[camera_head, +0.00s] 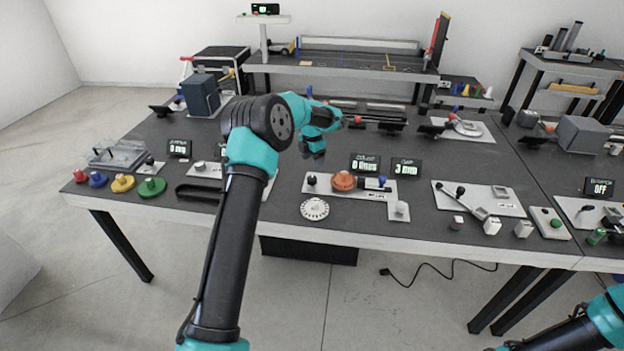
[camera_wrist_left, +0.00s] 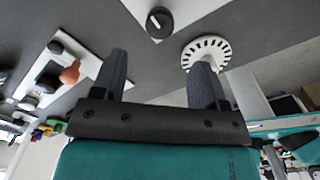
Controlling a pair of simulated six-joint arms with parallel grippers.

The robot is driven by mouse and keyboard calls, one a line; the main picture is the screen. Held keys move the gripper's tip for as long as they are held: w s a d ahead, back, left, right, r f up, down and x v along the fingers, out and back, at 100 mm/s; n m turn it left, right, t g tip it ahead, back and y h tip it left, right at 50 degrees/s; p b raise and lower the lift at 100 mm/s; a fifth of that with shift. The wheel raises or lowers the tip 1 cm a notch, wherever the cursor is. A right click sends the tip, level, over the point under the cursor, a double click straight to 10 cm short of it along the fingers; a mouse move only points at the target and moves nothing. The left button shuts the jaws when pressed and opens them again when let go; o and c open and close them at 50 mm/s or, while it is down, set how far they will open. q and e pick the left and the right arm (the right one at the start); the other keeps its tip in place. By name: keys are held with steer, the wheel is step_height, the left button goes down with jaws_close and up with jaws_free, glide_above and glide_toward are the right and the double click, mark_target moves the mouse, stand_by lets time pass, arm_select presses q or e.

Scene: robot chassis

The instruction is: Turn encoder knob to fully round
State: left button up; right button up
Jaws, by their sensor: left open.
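A round black knob with a white pointer line (camera_wrist_left: 160,22) sits on a white plate (camera_wrist_left: 178,8) at the top of the left wrist view. My left gripper (camera_head: 318,155) is open and empty above the table, behind the disc. Its two spread fingers show in the left wrist view (camera_wrist_left: 158,78), apart from the knob.
Coloured knobs (camera_head: 122,183) line the table's left front. A lever plate (camera_head: 480,198) is at right. Bare dark table lies between the fixtures.

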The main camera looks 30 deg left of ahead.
mark_target(312, 178)
arm_select(q)
step_height(312, 178, down, 9)
steer(key=shift+f, duration=0.2)
steer(key=shift+c, duration=0.5)
steer(key=c, duration=0.8)
steer(key=shift+c, duration=0.2)
steer(key=shift+m, duration=0.3)
